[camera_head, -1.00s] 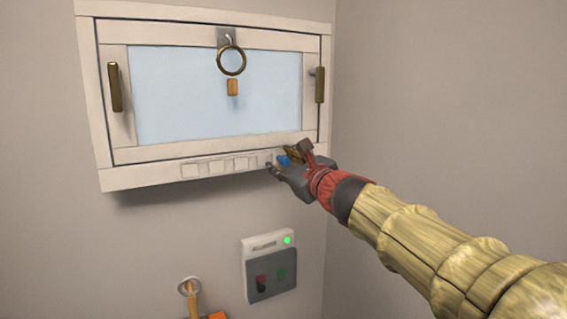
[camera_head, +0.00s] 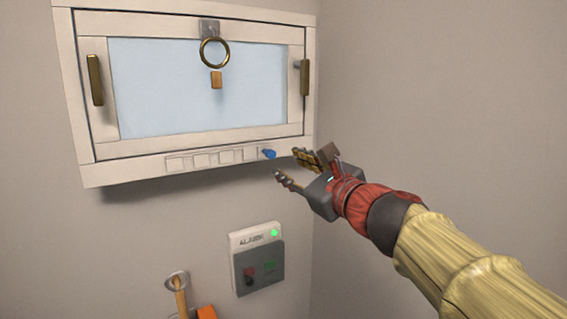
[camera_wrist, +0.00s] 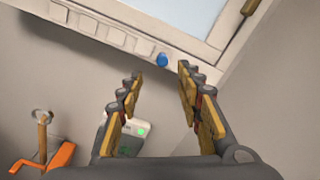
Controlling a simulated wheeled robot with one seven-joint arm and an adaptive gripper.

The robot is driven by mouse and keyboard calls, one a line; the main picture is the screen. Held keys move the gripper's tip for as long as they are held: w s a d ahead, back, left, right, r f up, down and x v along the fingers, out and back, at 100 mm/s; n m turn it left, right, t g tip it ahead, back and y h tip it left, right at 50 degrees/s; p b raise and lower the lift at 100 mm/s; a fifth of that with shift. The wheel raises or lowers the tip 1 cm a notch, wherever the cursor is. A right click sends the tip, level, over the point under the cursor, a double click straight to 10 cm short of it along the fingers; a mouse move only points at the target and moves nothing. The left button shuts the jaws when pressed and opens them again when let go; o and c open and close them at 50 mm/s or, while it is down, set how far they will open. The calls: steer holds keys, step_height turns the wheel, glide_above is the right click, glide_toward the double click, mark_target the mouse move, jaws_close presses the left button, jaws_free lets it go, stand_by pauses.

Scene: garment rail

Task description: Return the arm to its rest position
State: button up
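My gripper (camera_head: 296,168) is open and empty, in front of the lower right corner of a white-framed cabinet or window (camera_head: 130,172). A blue knob (camera_head: 269,154) sits on the frame's bottom rail, left of my fingertips and apart from them. In the wrist view, my gripper (camera_wrist: 158,78) has its two fingers spread, and the blue knob (camera_wrist: 162,59) shows beyond the gap between them. My arm reaches in from the lower right of the head view.
A brass ring (camera_head: 214,53) with a small tag hangs at the frame's top; brass handles (camera_head: 96,80) flank the pane. Below is an alarm box (camera_head: 257,262) with a green light. A wooden handle (camera_head: 180,298) and an orange thing (camera_head: 207,312) are lower left. The right wall is bare.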

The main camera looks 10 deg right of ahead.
steer(key=shift+s, duration=0.3)
